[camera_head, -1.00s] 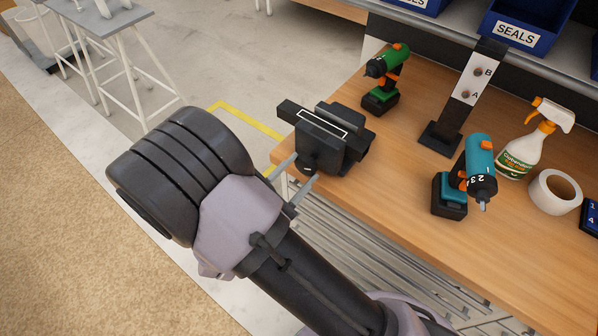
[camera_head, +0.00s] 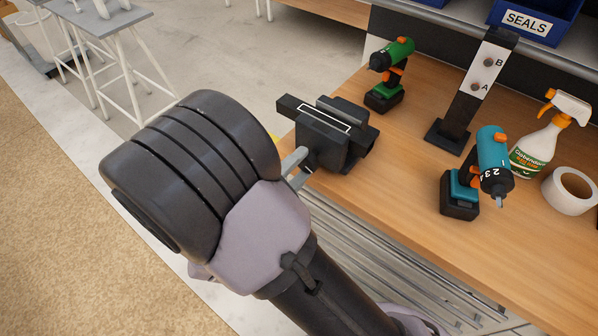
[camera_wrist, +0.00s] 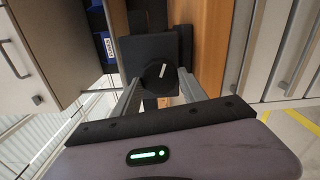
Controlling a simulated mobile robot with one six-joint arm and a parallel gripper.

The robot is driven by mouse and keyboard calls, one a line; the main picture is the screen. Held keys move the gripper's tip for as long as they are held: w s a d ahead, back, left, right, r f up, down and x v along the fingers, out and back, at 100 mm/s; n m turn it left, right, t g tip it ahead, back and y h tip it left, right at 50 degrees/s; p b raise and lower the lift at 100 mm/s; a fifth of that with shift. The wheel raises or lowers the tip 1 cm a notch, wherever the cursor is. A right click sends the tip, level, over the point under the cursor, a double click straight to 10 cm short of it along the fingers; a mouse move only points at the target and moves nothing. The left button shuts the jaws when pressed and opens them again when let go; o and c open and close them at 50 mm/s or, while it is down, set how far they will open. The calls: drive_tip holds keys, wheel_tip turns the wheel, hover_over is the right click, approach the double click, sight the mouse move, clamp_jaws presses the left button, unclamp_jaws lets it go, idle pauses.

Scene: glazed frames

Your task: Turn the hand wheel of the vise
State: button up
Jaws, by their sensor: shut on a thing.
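The black vise (camera_head: 322,140) stands at the left front corner of the wooden bench, with a pale outlined rectangle on its top. In the wrist view its dark body (camera_wrist: 148,46) is straight ahead. The round black hand wheel (camera_wrist: 161,79) has a white index mark, tilted slightly right of upright. My gripper (camera_wrist: 160,74) has one finger on each side of the wheel and is shut on it. In the head view my gripper (camera_head: 299,165) is at the near face of the vise, and my arm's wrist hides part of the fingers; the wheel is mostly hidden.
A green drill (camera_head: 388,75), a stand marked A and B (camera_head: 470,95), a teal drill (camera_head: 480,170), a spray bottle (camera_head: 540,140) and a tape roll (camera_head: 570,190) stand on the bench (camera_head: 400,200). Blue bins (camera_head: 526,22) are behind. A stool (camera_head: 110,30) stands on the left floor.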

drive_tip(key=m+b, duration=0.2)
drive_tip(key=m, duration=0.1)
drive_tip(key=shift+f+m, duration=0.15)
drive_tip(key=shift+m, duration=0.15)
drive_tip(key=m+b, duration=0.1)
drive_tip(key=m, duration=0.1)
drive_tip(key=shift+m, duration=0.4)
drive_tip(key=m, duration=0.3)
drive_tip(key=shift+r, duration=0.2)
drive_tip(key=shift+m, duration=1.8)
drive_tip(key=shift+m, duration=0.3)
drive_tip(key=o, duration=1.4)
drive_tip(key=shift+s, duration=0.15)
drive_tip(key=shift+c, duration=0.2)
drive_tip(key=shift+a+r, duration=0.1)
